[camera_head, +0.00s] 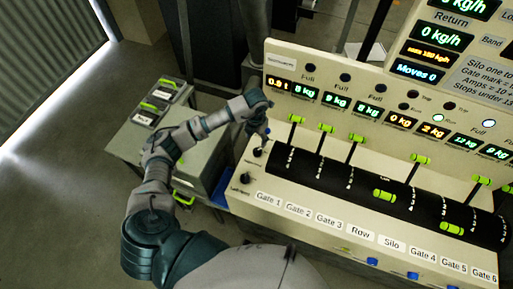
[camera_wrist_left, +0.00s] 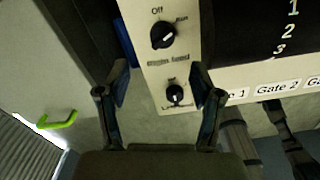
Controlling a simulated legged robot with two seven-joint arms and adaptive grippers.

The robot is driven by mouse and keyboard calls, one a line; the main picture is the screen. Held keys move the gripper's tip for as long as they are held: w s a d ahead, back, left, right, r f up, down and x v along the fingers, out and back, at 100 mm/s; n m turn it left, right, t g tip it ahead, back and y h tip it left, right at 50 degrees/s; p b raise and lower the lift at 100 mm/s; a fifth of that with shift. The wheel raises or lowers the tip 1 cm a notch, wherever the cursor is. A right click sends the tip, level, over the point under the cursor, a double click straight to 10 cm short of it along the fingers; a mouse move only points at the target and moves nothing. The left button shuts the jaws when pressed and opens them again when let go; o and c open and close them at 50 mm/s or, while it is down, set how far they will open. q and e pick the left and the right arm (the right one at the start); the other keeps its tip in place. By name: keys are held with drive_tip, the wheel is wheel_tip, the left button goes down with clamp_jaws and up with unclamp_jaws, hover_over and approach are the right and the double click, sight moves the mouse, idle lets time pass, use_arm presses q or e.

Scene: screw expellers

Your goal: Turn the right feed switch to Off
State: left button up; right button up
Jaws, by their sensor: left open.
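In the left wrist view a black rotary knob (camera_wrist_left: 163,35) on the cream panel has "Off" above it and "Run" to its upper right. Its white mark seems to point toward Run. The label under it is too blurred to read. A smaller black knob (camera_wrist_left: 175,95) sits below it. In the head view the two knobs show as small dark spots, the upper (camera_head: 257,152) and the lower (camera_head: 245,178), at the panel's left end. My left gripper (camera_wrist_left: 159,70) is open and empty, its fingers spread on either side of the knobs. It hovers above the panel's left end in the head view (camera_head: 262,126). My right gripper is out of view.
Green-handled gate levers (camera_head: 326,128) rise from a black curved panel (camera_head: 350,180) right of the knobs. A row of lit displays (camera_head: 335,100) stands behind. Open floor lies further left.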

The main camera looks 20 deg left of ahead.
sight(257, 149)
use_arm(q)
drive_tip(key=f, duration=0.5)
drive_tip(key=f+p, duration=0.1)
drive_tip(key=f, duration=0.2)
drive_tip(key=shift+d, duration=0.25)
drive_tip(key=shift+f, duration=0.4)
drive_tip(key=shift+w+a+f, duration=0.1)
drive_tip(key=shift+f, duration=0.15)
drive_tip(key=c, duration=1.1)
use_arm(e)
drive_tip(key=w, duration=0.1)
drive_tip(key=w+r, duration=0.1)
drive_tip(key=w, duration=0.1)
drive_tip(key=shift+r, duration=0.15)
